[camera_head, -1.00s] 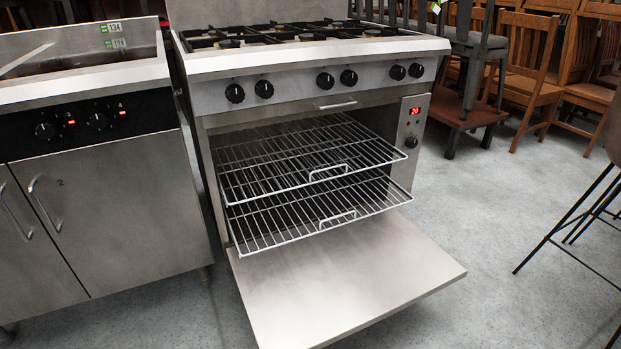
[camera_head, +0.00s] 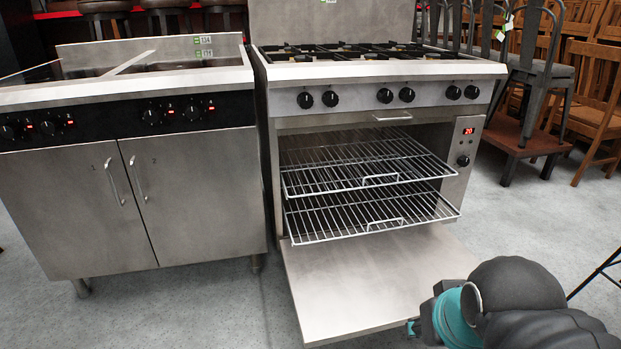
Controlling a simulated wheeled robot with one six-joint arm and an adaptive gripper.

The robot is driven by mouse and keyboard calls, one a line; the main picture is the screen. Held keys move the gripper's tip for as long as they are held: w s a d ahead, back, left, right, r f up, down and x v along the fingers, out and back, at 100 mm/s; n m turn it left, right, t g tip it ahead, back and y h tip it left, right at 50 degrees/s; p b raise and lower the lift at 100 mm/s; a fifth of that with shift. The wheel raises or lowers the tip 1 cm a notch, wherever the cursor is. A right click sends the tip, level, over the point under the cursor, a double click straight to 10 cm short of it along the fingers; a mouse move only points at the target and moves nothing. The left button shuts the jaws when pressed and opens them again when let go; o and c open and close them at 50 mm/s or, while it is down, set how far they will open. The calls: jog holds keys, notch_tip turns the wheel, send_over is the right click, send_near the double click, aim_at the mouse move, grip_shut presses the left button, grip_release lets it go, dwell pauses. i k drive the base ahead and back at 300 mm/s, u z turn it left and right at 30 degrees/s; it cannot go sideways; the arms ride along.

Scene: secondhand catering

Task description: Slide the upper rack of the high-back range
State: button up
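The high-back range (camera_head: 360,95) stands at centre right, with its oven door (camera_head: 375,285) folded down and open. The upper rack (camera_head: 340,174) is a wire shelf with a raised front handle (camera_head: 381,179), and its front part sticks out of the oven. The lower rack (camera_head: 350,222) sits beneath it, also partly out, with its own front handle. My arm, black and teal, enters at the lower right in front of the open door. My gripper is not clearly seen; only arm parts show, apart from both racks.
A steel two-door fryer cabinet (camera_head: 190,200) stands close to the range's left side. Wooden and metal chairs (camera_head: 590,95) are stacked at the right behind a low wooden platform (camera_head: 530,138). Grey floor (camera_head: 510,220) is open to the range's right. Thin black stool legs (camera_head: 597,272) show at the right edge.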

aim_at(429, 153)
jog(key=u, duration=0.15)
jog(key=i, duration=1)
